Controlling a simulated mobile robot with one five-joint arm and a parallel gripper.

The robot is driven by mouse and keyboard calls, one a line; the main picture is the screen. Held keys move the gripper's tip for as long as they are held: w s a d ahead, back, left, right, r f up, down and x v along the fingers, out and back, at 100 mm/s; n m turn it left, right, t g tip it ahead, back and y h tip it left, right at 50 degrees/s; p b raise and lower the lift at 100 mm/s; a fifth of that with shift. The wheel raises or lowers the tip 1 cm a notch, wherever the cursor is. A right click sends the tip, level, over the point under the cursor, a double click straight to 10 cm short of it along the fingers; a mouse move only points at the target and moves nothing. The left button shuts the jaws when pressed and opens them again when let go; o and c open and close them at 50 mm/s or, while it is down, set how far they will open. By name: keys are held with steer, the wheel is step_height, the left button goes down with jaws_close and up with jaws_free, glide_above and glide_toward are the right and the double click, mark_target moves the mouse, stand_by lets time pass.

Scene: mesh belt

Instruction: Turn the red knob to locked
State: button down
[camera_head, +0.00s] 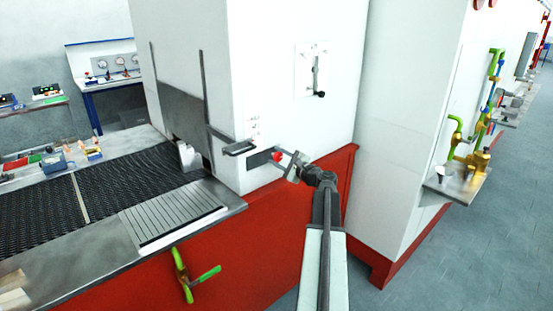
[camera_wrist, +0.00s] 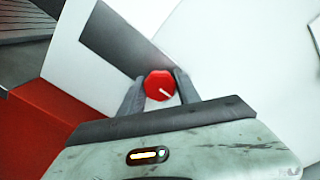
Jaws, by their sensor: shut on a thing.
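The red knob (camera_head: 277,155) sits on a dark plate (camera_head: 260,158) on the white cabinet's side face, at the end of my arm. In the wrist view the red knob (camera_wrist: 159,85) is between my fingertips, its face toward the camera, with a pale pointer line slanting down to the right. My gripper (camera_head: 284,160) is at the knob; in the wrist view my gripper (camera_wrist: 160,88) has one finger on each side of it and is shut on it. The lettering around the knob is too small to read.
A dark handle (camera_head: 238,147) juts out just left of the knob. A lever on a white plate (camera_head: 317,75) is above right. The black mesh belt (camera_head: 110,185) runs to the left. A green-handled valve (camera_head: 185,275) is on the red base below. Open floor lies to the right.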

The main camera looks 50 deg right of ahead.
steer(key=shift+d+m, duration=0.1)
steer(key=shift+m, duration=0.2)
steer(key=c, duration=0.9)
jaws_free()
steer(key=shift+o, duration=0.2)
steer(key=shift+s, duration=0.3)
steer(key=s, duration=0.7)
steer(key=shift+a, duration=0.3)
steer(key=shift+s, duration=0.1)
